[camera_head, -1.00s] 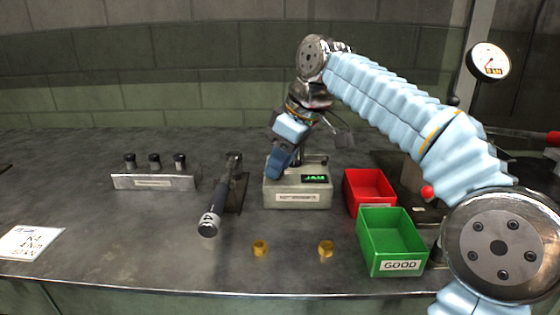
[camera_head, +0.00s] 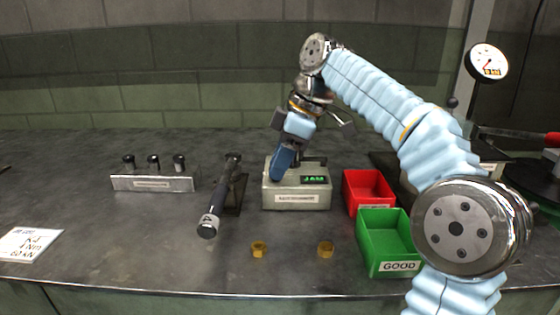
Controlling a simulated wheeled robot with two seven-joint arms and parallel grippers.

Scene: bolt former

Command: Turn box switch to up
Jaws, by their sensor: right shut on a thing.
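The switch box (camera_head: 296,198) is a grey metal box on the bench, with a label on its front and a small display showing green letters that read JAM. My right gripper (camera_head: 280,172) reaches down to the top left of the box. Its blue fingers look closed at the box top. The switch itself is hidden behind the fingers, so its position cannot be seen. My left gripper is not in view.
A red bin (camera_head: 367,190) and a green bin (camera_head: 389,243) labelled GOOD stand right of the box. Two brass nuts (camera_head: 260,249) lie in front. A black-handled tool (camera_head: 216,205) and a rack with several dark knobs (camera_head: 154,183) are left. A gauge (camera_head: 487,62) is at upper right.

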